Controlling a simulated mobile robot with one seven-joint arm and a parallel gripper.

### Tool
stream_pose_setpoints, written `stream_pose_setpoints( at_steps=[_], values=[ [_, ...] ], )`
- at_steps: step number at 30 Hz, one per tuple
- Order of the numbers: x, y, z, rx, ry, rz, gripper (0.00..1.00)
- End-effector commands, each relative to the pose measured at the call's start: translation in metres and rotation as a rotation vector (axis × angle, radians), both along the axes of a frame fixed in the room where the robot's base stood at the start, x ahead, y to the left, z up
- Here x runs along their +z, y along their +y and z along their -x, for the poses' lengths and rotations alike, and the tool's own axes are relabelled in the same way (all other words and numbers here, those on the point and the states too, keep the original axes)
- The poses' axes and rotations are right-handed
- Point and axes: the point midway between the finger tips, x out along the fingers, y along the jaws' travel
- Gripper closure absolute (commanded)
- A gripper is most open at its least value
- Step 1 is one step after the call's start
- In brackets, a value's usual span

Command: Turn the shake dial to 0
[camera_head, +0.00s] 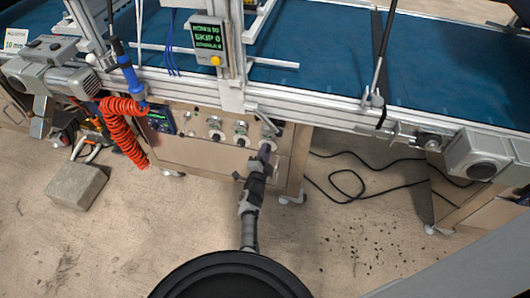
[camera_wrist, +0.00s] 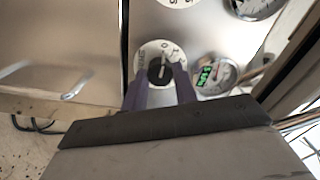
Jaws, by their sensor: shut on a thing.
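A white dial plate (camera_wrist: 150,50) with printed marks and a black knob (camera_wrist: 158,70) is in the middle of the wrist view. My gripper (camera_wrist: 160,86) has its two purple fingers on either side of the knob and is shut on it. A pale line shows on the knob. The exact setting and the dial's name are too small to read. In the head view my gripper (camera_head: 264,150) reaches the right end of the row of dials on the front panel and partly covers the dial there.
A round gauge (camera_wrist: 215,75) with a green readout sits close to the right finger. Other dials (camera_head: 215,131) are in a row to the left. The conveyor (camera_head: 330,60) lies above the panel. A red coiled hose (camera_head: 120,130) hangs at left; black cables (camera_head: 350,185) lie on the floor.

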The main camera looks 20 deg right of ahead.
Motion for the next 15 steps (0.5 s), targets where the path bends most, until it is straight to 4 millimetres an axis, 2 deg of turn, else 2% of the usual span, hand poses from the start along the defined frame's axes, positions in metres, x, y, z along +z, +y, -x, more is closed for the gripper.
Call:
stream_pose_setpoints(
  at_steps=[15],
  values=[
    [0.0001,0.0003,-0.0002,0.000,0.035,0.053,0.94]
  ],
)
